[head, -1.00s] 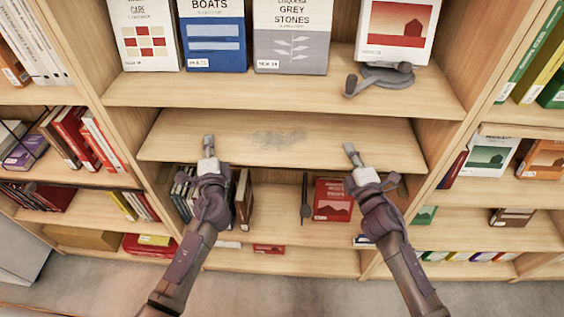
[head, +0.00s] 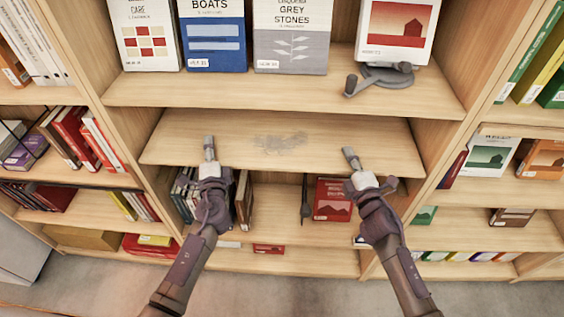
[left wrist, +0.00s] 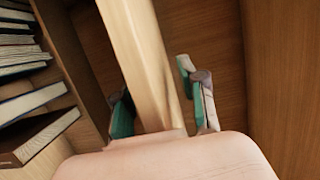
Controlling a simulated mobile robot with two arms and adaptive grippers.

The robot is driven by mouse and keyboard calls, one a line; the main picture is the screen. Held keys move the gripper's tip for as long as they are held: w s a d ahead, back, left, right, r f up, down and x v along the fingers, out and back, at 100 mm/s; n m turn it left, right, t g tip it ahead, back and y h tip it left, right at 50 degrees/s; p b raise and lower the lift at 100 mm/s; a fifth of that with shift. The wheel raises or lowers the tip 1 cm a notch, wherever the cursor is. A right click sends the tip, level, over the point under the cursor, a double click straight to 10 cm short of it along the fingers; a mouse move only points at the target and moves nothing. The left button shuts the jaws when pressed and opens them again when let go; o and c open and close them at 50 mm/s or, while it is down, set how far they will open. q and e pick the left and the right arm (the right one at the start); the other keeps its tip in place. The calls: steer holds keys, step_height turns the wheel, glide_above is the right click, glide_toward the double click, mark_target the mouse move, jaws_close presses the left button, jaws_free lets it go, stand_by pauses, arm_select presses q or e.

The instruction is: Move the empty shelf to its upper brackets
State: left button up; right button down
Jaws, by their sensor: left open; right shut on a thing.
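The empty shelf (head: 330,146) is a bare pale wooden board in the middle bay, below the shelf with the upright books. A faint grey patch marks its top. My left gripper (head: 210,150) is at its front edge, left of centre. In the left wrist view the board (left wrist: 145,60) passes between the spread fingers of that gripper (left wrist: 160,105), which is open around the edge. My right gripper (head: 352,160) is shut on the front edge, right of centre. Its lower finger is hidden under the board. The brackets are not visible.
Above, the fixed shelf (head: 250,92) holds several large books and a grey metal object (head: 385,77) near its front edge. Below, dark books (head: 243,200) and a red book (head: 332,200) stand close under the board. Side panels bound the bay closely.

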steer(key=shift+r, duration=0.25)
arm_select(q)
steer(key=v, duration=1.2)
steer(key=shift+r, duration=0.15)
arm_select(e)
steer(key=c, duration=1.1)
jaws_free()
steer(key=shift+c, duration=0.2)
steer(key=shift+f, duration=0.1)
steer(key=v, duration=1.2)
